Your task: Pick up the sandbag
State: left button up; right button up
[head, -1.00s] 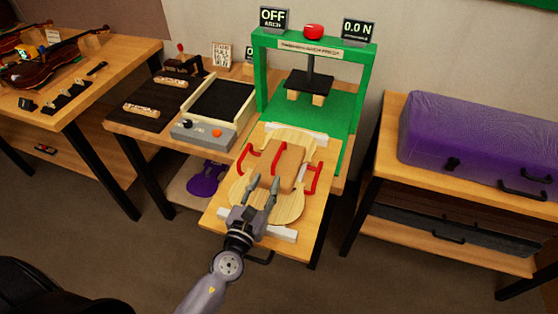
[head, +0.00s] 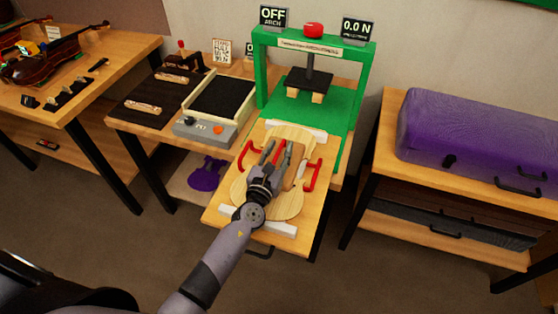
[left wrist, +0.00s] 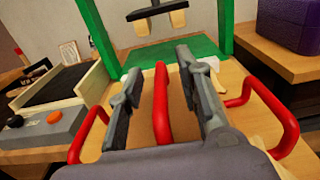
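A tan, block-like thing, which I take to be the sandbag (head: 298,168), lies on the pale violin-shaped plate (head: 240,190) on the bench. My left gripper (head: 277,150) is over it and hides much of it in the head view. In the left wrist view a red curved handle (left wrist: 161,105) stands between the two fingers, with a gap on either side. The left gripper also shows there (left wrist: 158,75), open. Whether the handle belongs to the tan thing is hard to see. My right gripper is not in view.
Red handles stand left (head: 245,153) and right (head: 312,177) of the gripper. A green press frame (head: 363,90) stands behind, reading OFF and 0.0 N. A grey-fronted box (head: 190,130) is at the left, a purple case (head: 470,135) on the right-hand shelf.

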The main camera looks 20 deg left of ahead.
pick_arm(q)
jog(key=shift+s, duration=0.1)
jog(key=shift+c, duration=0.5)
grip_shut()
dwell(0.3)
jog(key=shift+r, duration=0.2)
